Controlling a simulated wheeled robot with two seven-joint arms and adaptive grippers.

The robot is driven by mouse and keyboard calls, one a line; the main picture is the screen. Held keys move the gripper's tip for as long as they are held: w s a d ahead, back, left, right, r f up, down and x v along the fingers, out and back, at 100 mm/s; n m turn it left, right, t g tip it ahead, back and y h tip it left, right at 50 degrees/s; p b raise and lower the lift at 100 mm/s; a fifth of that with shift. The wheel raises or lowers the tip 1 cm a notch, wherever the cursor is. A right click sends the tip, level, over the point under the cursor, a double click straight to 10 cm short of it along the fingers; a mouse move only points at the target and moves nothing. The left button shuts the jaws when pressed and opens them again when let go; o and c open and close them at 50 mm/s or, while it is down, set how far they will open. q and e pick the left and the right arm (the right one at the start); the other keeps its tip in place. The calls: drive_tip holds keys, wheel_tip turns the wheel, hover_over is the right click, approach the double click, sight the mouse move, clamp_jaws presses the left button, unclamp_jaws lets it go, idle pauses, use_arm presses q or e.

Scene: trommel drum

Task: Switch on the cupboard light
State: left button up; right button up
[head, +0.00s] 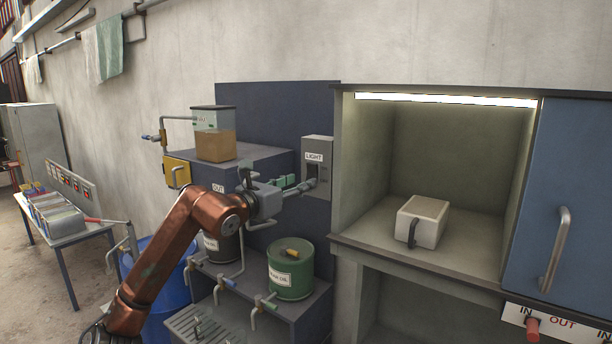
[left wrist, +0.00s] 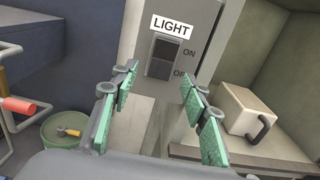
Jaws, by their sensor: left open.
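The grey switch box labelled LIGHT (head: 317,166) is fixed to the wall beside the cupboard (head: 348,170). In the left wrist view its dark rocker switch (left wrist: 163,58) has ON beside its upper part and a partly hidden OFF beside its lower part. I cannot tell which way the rocker is tilted. The light strip (head: 445,100) under the cupboard's top glows white. My left gripper (head: 298,186) is open and empty, just in front of the switch box, its green-padded fingers on either side of the rocker in the wrist view. My right gripper is not in view.
A white box with a dark handle (head: 424,221) stands in the open cupboard. The blue door (head: 567,190) is at its right. A green drum (head: 291,270) and taps stand below my left arm.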

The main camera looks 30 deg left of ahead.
sight(311, 176)
use_arm(q)
drive_tip(key=w, duration=0.1)
drive_tip(key=w+p, duration=0.1)
drive_tip(key=w, duration=0.1)
drive_tip(key=shift+w+d+r, duration=0.15)
drive_tip(key=shift+d, duration=0.05)
drive_tip(key=shift+w, duration=0.35)
drive_tip(key=shift+c, duration=0.4)
drive_tip(key=shift+c, duration=0.8)
clamp_jaws()
drive_tip(key=shift+r+g+p, duration=0.3)
drive_tip(key=shift+g+p, duration=0.1)
drive_tip(key=shift+p, duration=0.8)
drive_tip(key=shift+s+g+p, duration=0.1)
drive_tip(key=shift+g+p, duration=0.3)
drive_tip(key=shift+p, duration=0.35)
drive_tip(key=shift+f, duration=0.15)
